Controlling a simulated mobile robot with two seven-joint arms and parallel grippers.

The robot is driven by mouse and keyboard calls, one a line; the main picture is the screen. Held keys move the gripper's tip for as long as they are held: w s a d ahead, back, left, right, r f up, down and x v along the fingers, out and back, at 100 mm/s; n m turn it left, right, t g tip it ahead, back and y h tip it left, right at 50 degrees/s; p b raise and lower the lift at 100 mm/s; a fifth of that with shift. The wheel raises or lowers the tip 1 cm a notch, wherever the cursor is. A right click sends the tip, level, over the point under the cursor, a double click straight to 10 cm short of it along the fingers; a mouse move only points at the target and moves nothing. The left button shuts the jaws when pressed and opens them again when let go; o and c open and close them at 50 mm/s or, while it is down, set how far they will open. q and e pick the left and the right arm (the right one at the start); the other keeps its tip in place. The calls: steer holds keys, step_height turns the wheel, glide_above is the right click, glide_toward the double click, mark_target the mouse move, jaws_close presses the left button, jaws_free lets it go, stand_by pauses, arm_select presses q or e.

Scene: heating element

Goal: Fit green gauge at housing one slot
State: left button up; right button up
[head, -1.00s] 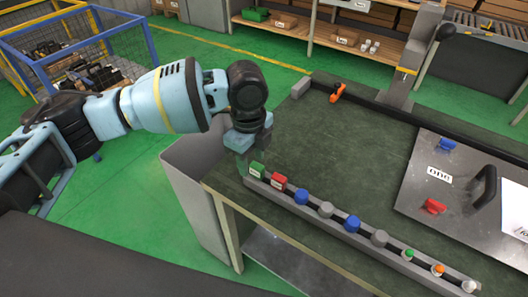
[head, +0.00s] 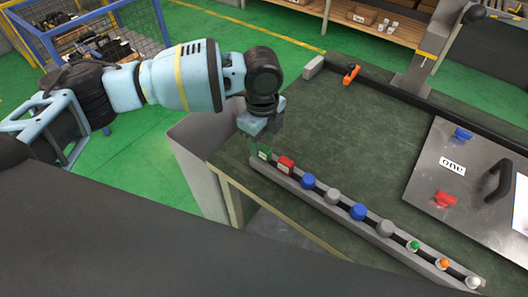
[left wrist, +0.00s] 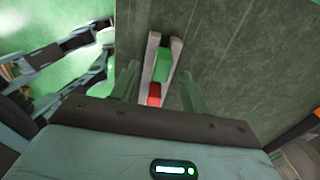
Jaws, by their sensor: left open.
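The green gauge (head: 265,153), a small block with a white label, sits at the far left end of a grey rail (head: 300,188) on the bench. My left gripper (head: 262,136) is just above and beside it, pointing down. In the left wrist view, my open left gripper (left wrist: 160,85) has one finger on each side of the rail, and the green gauge (left wrist: 162,62) shows beyond them, not held. Housing one is a metal plate (head: 430,185) labelled "one" at the right, with a blue part (head: 463,134) and a red part (head: 444,199). Its slot cannot be made out. My right gripper is out of view.
A red gauge (head: 286,165) stands right beside the green one, also in the left wrist view (left wrist: 153,95). Several blue, grey and small coloured parts follow along the rail. A black handle (head: 498,182) rises from the plate. The middle of the dark bench top (head: 350,140) is clear.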

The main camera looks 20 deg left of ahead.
mark_target(264, 147)
arm_select(q)
step_height(264, 147, down, 4)
steer(key=shift+w+d+f, duration=0.1)
steer(key=shift+w+d, duration=0.05)
steer(key=shift+c, duration=0.2)
jaws_close()
